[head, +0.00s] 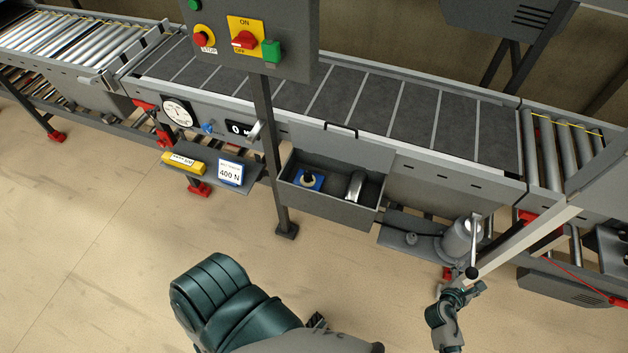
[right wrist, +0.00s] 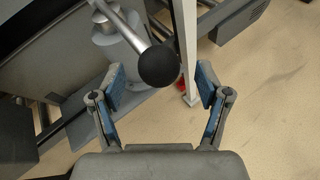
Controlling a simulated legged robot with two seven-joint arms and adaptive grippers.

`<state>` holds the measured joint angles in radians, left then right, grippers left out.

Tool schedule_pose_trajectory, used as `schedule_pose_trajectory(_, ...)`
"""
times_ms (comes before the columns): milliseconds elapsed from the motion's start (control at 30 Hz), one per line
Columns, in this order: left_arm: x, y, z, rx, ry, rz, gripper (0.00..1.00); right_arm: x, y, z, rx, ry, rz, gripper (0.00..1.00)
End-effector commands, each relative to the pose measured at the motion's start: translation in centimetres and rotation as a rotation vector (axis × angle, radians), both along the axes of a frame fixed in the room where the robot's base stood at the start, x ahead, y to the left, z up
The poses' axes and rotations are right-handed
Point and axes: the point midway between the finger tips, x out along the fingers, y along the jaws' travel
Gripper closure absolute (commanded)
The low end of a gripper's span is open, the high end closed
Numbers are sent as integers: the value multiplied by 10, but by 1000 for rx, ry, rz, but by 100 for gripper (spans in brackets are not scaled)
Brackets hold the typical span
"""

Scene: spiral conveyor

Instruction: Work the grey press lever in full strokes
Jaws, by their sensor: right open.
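The grey press (head: 462,240) stands on a grey shelf at the lower right of the head view. Its lever (head: 474,240) is a thin metal rod with a black ball knob (head: 471,272) at its lower end. In the right wrist view the rod (right wrist: 120,30) slants in from the upper left, and the knob (right wrist: 158,66) shows close ahead. My right gripper (head: 461,287) is just below the knob in the head view. Its blue-padded fingers (right wrist: 160,88) are open, one on either side of the knob in the picture, with visible gaps. I cannot make out my left gripper.
A light-coloured slanted post (head: 520,240) stands close to the right of the lever. An open grey bin (head: 330,210) hangs from the conveyor to the left. A control panel (head: 250,35) rises on a post. Floor (head: 120,260) is clear at left.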

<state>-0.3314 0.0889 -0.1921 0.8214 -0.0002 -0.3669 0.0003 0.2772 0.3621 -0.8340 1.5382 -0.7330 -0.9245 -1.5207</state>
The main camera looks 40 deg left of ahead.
Motion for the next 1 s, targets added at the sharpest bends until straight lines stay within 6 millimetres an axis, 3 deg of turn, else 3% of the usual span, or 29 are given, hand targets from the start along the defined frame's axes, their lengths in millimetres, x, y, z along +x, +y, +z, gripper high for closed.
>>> schedule_pose_trajectory(100,3,-2,17,-2,-6,1,61,-12,2,11,0,0,1,24)
schedule_pose_trajectory(500,7,-3,52,-4,-12,2,61,-51,8,26,0,0,0,24)
schedule_pose_trajectory(1000,8,-3,54,-4,-12,2,61,-58,9,25,0,0,0,24)
